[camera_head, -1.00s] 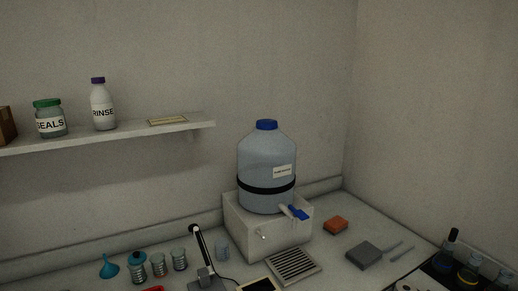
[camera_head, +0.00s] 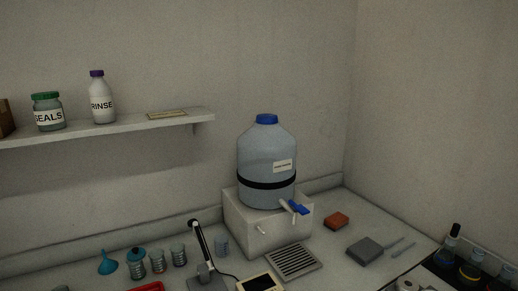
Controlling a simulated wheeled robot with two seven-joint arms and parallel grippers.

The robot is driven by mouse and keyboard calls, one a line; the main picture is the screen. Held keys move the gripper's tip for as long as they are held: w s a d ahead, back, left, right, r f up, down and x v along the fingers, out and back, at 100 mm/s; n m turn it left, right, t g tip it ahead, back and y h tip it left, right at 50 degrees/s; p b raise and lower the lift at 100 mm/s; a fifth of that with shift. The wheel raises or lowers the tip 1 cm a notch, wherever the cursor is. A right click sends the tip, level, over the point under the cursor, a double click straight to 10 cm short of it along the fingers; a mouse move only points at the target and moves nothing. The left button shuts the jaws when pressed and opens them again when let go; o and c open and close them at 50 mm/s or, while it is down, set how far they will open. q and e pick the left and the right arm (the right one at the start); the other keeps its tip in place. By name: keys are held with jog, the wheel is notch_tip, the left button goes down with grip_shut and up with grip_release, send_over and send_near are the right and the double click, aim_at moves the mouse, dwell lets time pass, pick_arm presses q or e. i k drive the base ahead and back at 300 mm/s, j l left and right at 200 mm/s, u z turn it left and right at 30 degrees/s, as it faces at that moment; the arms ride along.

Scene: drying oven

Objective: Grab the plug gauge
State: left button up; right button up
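I cannot pick out a plug gauge for certain in the head view. Thin grey rods (camera_head: 402,246) lie beside a flat grey block (camera_head: 364,250) on the right part of the bench, too small to identify. Neither of my grippers is in view.
A large blue-capped carboy (camera_head: 266,160) with a tap stands on a white block (camera_head: 262,226) at the back. A wall shelf (camera_head: 110,130) hangs left.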

aim_at(453, 235)
jog(key=z, duration=1.35)
jog(key=i+l+z, duration=0.6)
jog(key=i, duration=0.15)
jog(key=k+j, duration=0.05)
jog(key=j, duration=0.05)
